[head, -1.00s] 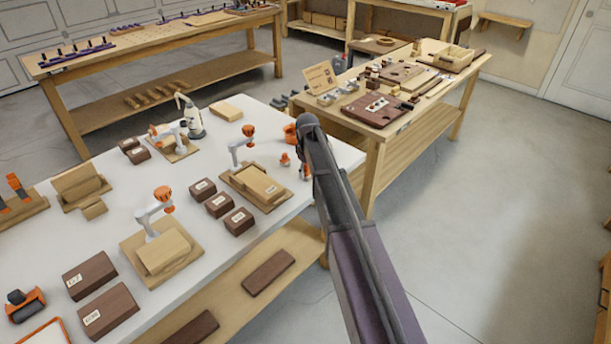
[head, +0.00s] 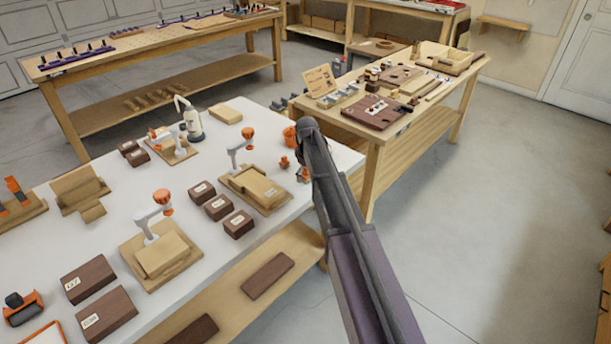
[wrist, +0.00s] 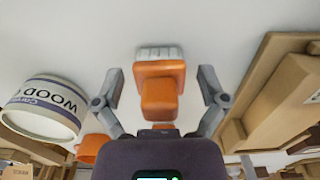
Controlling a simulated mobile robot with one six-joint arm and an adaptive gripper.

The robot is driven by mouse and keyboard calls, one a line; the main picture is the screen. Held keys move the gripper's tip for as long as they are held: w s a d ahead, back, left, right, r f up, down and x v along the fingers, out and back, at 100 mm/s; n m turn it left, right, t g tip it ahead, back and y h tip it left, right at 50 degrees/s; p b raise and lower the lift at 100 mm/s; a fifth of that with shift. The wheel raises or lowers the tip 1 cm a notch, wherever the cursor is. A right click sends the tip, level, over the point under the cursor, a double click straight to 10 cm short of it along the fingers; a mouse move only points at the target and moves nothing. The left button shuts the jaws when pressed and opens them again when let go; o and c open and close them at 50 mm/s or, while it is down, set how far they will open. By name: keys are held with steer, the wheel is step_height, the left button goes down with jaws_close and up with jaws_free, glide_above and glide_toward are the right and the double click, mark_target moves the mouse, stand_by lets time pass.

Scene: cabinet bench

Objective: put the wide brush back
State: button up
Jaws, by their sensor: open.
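In the wrist view an orange brush-like thing with a pale, ridged end (wrist: 160,68), which looks like the wide brush, lies between the two fingers of my gripper (wrist: 162,78). The fingers are spread on either side of it, with a visible gap on each side. I cannot tell how far the brush is below the fingertips. In the head view my arm hides most of my gripper; small orange items (head: 285,161) show on the white bench top just left of it. I cannot tell the brush's resting place.
In the wrist view, a tub marked WOOD (wrist: 42,108) and an orange cup (wrist: 91,148) stand left, and a wooden tray (wrist: 262,105) right. Small robot arms, dark boxes (head: 218,207) and a wooden tray (head: 240,184) occupy the white bench (head: 205,240). Another bench stands right.

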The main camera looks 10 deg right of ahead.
steer(key=shift+r, duration=0.1)
step_height(320, 180, up, 12)
steer(key=p, duration=1.2)
stand_by(0.8)
steer(key=s+m, duration=0.7)
steer(key=s, duration=2.2)
steer(key=shift+a, duration=0.25)
